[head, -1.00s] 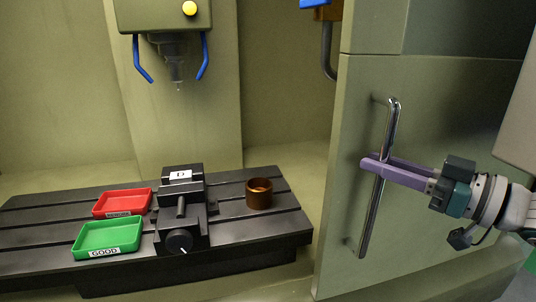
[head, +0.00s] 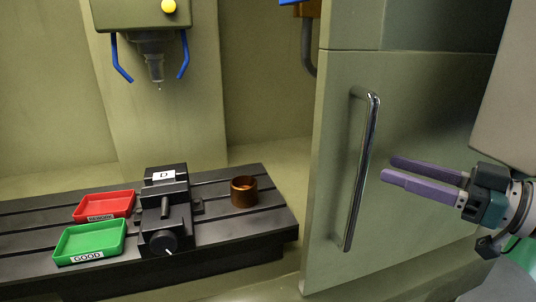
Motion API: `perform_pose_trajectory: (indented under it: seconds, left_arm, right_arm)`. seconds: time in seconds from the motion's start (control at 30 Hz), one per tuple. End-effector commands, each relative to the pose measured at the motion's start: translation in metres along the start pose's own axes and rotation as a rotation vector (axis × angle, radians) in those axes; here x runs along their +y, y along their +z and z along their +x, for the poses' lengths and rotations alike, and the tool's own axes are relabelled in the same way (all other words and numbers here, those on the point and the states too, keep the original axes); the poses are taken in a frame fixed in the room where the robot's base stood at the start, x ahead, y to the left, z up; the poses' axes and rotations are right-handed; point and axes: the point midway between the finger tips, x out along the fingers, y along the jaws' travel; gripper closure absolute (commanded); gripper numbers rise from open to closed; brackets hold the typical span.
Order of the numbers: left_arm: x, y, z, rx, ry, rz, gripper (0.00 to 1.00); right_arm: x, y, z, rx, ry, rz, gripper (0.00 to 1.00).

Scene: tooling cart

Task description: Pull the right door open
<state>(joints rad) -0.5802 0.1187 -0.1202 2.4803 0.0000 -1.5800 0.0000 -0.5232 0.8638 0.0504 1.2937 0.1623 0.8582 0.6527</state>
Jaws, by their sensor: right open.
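The right door (head: 420,215) is a green panel on the right of the head view. It stands open, with its free edge facing the machine's interior. A chrome bar handle (head: 361,170) runs upright along that edge. My right gripper (head: 388,170) has two purple fingers pointing left. It is open and empty, with its tips a little to the right of the handle and apart from it. My left gripper is not in view.
Inside the machine, a black slotted table (head: 270,235) holds a vise (head: 165,210), a red tray (head: 104,205), a green tray (head: 90,240) and a copper-coloured cup (head: 244,192). A spindle head (head: 155,65) with blue nozzles hangs above. The doorway left of the door is clear.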

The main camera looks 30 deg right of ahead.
Motion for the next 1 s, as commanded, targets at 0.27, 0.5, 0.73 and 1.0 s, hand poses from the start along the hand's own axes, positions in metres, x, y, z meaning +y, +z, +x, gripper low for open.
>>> perform_pose_trajectory:
  seconds: [0.27,0.5,0.73,1.0]
  left_arm:
    - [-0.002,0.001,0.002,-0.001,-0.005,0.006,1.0]
    - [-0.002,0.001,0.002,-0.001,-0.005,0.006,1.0]
    - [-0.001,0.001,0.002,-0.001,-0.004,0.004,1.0]
    - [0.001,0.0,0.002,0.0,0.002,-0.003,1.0]
  right_arm:
    - [0.0,0.0,-0.032,0.0,0.0,0.0,0.48]
    - [0.0,-0.001,-0.035,0.002,-0.001,0.0,0.48]
    - [0.0,-0.001,-0.035,0.001,0.0,0.0,0.48]
    - [-0.007,0.014,-0.027,-0.043,0.036,0.008,0.48]
